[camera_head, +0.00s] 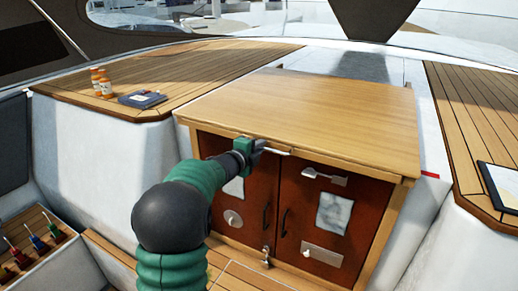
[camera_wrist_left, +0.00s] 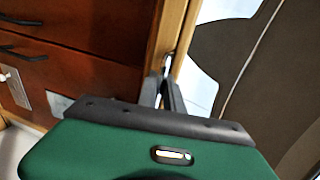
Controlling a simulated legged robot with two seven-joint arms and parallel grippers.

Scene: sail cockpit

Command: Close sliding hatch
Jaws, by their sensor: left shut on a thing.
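The sliding hatch (camera_head: 310,105) is a broad light-wood panel above the dark red-brown cabinet doors (camera_head: 325,217). A thin metal handle (camera_head: 276,150) runs along its front edge. My left gripper (camera_head: 260,147), on a green and black arm, is at the left part of this handle and shut on it. In the left wrist view, the narrow dark fingers (camera_wrist_left: 170,92) come together at the metal handle (camera_wrist_left: 172,66) beside a wooden edge (camera_wrist_left: 170,35). The exact contact is small and partly hidden by the fingers. My right gripper is not in view.
Orange-and-white bottles (camera_head: 101,83) and a dark notebook-like item (camera_head: 142,99) lie on the left wooden deck (camera_head: 190,72). A tablet-like item (camera_head: 502,185) lies on the right deck. Colored-handled tools (camera_head: 38,244) sit in a tray at lower left. A pale channel lies behind the hatch.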

